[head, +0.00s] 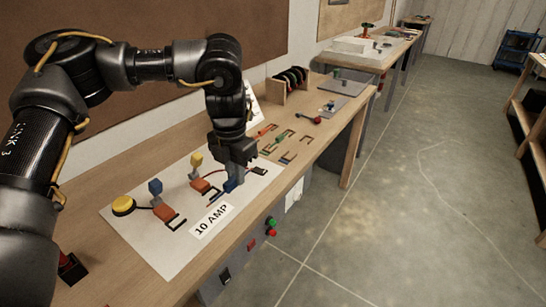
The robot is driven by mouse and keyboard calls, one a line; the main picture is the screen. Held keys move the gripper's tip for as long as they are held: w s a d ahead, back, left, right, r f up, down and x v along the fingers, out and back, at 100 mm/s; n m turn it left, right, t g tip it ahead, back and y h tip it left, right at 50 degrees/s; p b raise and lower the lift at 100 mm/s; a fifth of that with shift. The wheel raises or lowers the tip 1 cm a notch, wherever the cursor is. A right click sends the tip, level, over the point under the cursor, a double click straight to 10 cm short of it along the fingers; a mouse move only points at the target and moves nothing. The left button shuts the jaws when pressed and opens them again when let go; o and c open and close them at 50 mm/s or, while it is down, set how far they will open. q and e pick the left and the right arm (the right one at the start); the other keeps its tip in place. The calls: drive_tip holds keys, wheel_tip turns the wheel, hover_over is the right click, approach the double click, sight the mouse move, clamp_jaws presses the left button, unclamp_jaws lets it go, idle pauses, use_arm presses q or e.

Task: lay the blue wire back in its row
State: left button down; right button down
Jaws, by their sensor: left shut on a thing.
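My left gripper (234,174) points down over the right part of a white board on the workbench. It is shut on a small blue piece (231,187), which I take to be part of the blue wire. A thin dark blue and red strip (215,201) runs left from it, low over or on the board; I cannot tell whether it touches. The jaws hide the top of the blue piece. My right gripper is out of view.
The white board (150,245) carries a "10 AMP" label (211,220), a yellow button (123,205), a blue block (155,187), a yellow block (196,159) and orange blocks (165,212). Coloured pieces (273,144) and dark brackets lie beyond.

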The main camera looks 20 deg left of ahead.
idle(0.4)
use_arm(q)
drive_tip(key=shift+s+d+f+m, duration=0.1)
drive_tip(key=shift+s+f+m, duration=0.3)
drive_tip(key=shift+m, duration=0.7)
drive_tip(key=s+d+f+m, duration=0.1)
drive_tip(key=s+f+m, duration=0.2)
drive_tip(key=m, duration=1.2)
drive_tip(key=s+d+f+m, duration=0.1)
drive_tip(key=s+f+m, duration=0.3)
drive_tip(key=s+m, duration=0.5)
drive_tip(key=m, duration=0.6)
drive_tip(key=shift+d+f, duration=0.15)
drive_tip(key=shift+f, duration=0.1)
